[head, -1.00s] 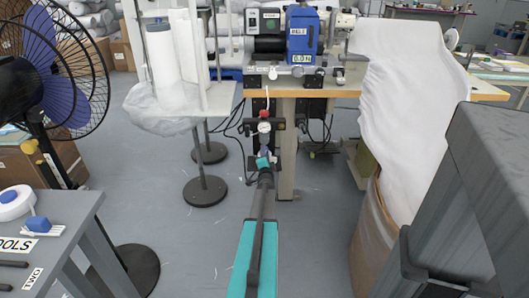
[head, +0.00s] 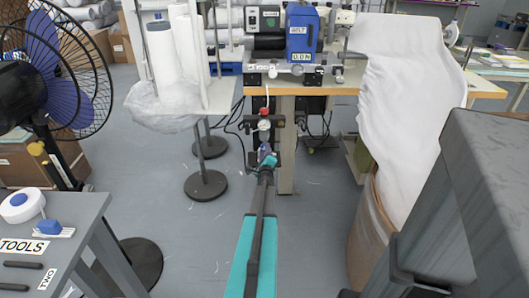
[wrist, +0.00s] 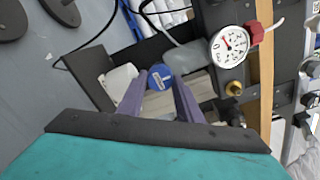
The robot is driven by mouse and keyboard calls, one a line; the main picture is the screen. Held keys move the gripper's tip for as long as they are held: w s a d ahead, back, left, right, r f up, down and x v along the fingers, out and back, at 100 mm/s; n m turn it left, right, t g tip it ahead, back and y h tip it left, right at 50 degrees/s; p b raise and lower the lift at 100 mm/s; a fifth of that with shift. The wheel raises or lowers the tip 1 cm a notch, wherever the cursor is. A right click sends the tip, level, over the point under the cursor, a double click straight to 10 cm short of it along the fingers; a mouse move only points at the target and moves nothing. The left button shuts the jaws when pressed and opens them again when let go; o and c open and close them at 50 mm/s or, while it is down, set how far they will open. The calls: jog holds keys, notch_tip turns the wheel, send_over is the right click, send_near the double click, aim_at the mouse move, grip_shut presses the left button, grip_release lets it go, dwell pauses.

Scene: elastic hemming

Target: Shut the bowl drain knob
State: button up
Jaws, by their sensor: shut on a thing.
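The bowl drain knob (wrist: 159,76) is a small round blue knob with a pale mark, seen in the wrist view below the air unit's parts. My gripper (wrist: 160,84) has its two purple fingers closed on either side of the knob and is shut on it. In the head view my gripper (head: 266,152) reaches the air unit under the machine table, and the knob is too small to make out there. The pressure gauge (wrist: 230,46) is white and round, with a red knob (wrist: 253,30) beside it; the gauge also shows in the head view (head: 264,125).
The machine table (head: 345,88) stands above the air unit, with its leg (head: 287,165) close on the right. Black cables hang to the left. A fan (head: 60,75), a tools table (head: 50,225) and a tall white fabric pile (head: 410,100) flank my arm.

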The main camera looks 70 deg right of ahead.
jog(key=shift+s+d+m, duration=0.1)
jog(key=shift+s+m, duration=0.3)
jog(key=shift+m, duration=0.1)
jog(key=o, duration=1)
jog(key=shift+o, duration=0.2)
jog(key=shift+w, duration=0.15)
jog(key=shift+w, duration=0.1)
jog(key=v, duration=1.4)
jog(key=shift+p, duration=0.45)
jog(key=shift+d, duration=0.1)
